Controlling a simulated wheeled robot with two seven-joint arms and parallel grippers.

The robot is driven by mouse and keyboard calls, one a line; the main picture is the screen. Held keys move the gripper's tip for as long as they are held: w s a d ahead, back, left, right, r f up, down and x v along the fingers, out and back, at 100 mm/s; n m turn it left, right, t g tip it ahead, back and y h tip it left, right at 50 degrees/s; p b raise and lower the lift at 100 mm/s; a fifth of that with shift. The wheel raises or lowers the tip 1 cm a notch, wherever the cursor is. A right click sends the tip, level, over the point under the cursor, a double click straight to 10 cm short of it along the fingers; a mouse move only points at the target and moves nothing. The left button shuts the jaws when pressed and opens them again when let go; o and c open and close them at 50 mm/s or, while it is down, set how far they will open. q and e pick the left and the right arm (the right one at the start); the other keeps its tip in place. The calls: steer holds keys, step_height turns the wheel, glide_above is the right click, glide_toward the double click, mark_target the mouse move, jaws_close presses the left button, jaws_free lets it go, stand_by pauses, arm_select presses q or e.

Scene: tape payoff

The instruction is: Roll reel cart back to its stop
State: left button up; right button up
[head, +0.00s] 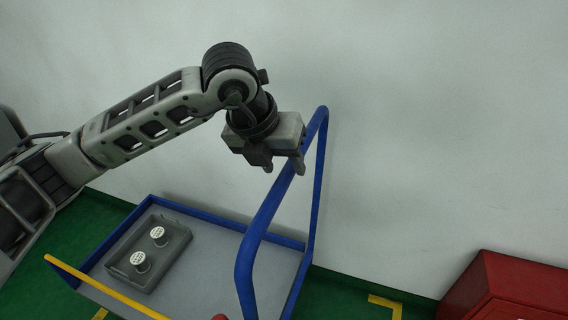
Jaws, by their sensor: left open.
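The reel cart (199,212) has a blue frame, a grey deck and a tall blue push handle (252,238) that rises toward the camera. A grey tray (171,262) with two white-topped round pieces (138,258) sits on its deck. My left gripper (284,166) is open, pointing down beside the upper bend of the handle. I cannot tell whether it touches the bar. No cart stop can be made out. My right gripper is not in view.
A pale wall (440,130) stands behind the cart. A red box (510,288) is at the lower right. A yellow bar (105,288) runs along the cart's near left edge. Green floor (345,295) with a yellow corner mark (385,302) lies between cart and box.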

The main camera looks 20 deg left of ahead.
arm_select(q)
steer(key=shift+x, duration=0.95)
steer(key=shift+c, duration=0.4)
jaws_close()
steer(key=shift+d, duration=0.1)
